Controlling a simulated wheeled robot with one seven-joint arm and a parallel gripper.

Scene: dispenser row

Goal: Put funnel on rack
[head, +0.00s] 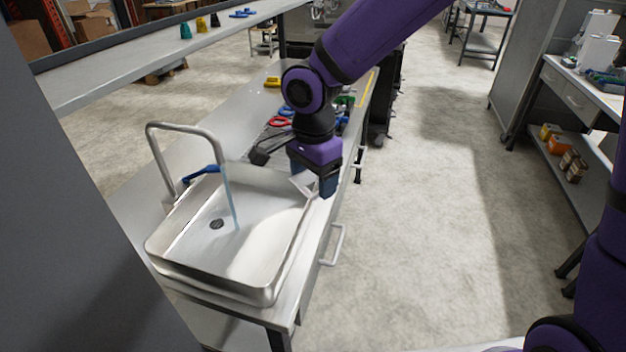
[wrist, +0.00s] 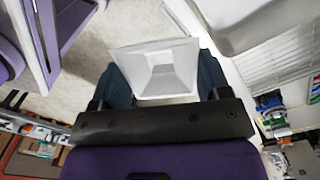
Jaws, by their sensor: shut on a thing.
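A white square funnel (wrist: 160,68) sits between the two dark blue fingers of my gripper (wrist: 162,85) in the wrist view, its wide mouth facing the camera. In the head view, my gripper (head: 314,184) is shut on the funnel, and only a pale part of the funnel (head: 303,183) shows beside the fingers. It is above the right rim of the sink, near the counter's front edge. A slatted rack (wrist: 272,62) shows at the right in the wrist view; in the head view my arm and gripper hide much of the area behind the sink.
A steel sink (head: 190,262) has a curved tap (head: 183,127) with water running and a blue handle. Red, blue and green items (head: 279,121) lie farther along the counter. A shelf (head: 140,62) runs above at left. The floor (head: 425,220) to the right is clear.

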